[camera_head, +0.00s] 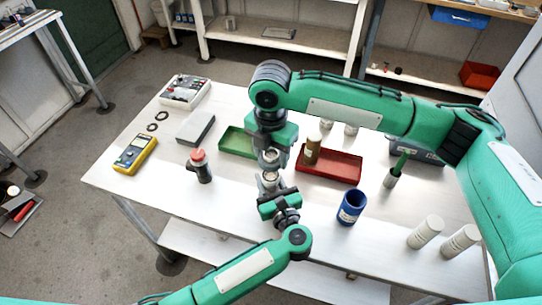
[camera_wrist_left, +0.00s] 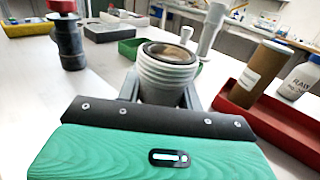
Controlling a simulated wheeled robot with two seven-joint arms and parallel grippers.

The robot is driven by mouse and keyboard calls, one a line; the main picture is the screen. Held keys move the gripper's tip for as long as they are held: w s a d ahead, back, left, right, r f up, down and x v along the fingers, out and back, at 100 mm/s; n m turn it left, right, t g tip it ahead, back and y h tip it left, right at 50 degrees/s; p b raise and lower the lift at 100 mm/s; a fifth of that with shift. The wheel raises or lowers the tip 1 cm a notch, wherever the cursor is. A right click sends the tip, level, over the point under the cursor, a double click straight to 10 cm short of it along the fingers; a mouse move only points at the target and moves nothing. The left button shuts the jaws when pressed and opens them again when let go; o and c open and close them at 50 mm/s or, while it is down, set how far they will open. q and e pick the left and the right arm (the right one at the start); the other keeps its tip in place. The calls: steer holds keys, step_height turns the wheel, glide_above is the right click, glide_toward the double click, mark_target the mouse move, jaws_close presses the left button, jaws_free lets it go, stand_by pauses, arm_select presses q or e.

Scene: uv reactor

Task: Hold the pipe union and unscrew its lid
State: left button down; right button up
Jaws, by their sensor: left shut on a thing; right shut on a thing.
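The pipe union (camera_head: 268,181) is a grey cylinder held upright near the middle of the table. My left gripper (camera_head: 272,192) is shut on its body from the near side. In the left wrist view the union (camera_wrist_left: 166,75) shows bare screw threads and an open, dark-rimmed mouth, with no lid on it. My right gripper (camera_head: 271,148) reaches down from above, just beyond the union. It is shut on a small grey ringed piece, seemingly the lid (camera_head: 270,158), which looks apart from the body. The right fingertips are partly hidden.
A red tray (camera_head: 342,176) with a brown bottle (camera_head: 312,150) lies to the right, a green tray (camera_head: 236,142) behind left. A red-topped dark fitting (camera_head: 201,167) stands left, a blue cup (camera_head: 351,207) right. The table's (camera_head: 150,190) front left is clear.

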arm_select(q)
steer(key=c, duration=0.8)
jaws_free()
steer(key=shift+c, duration=0.2)
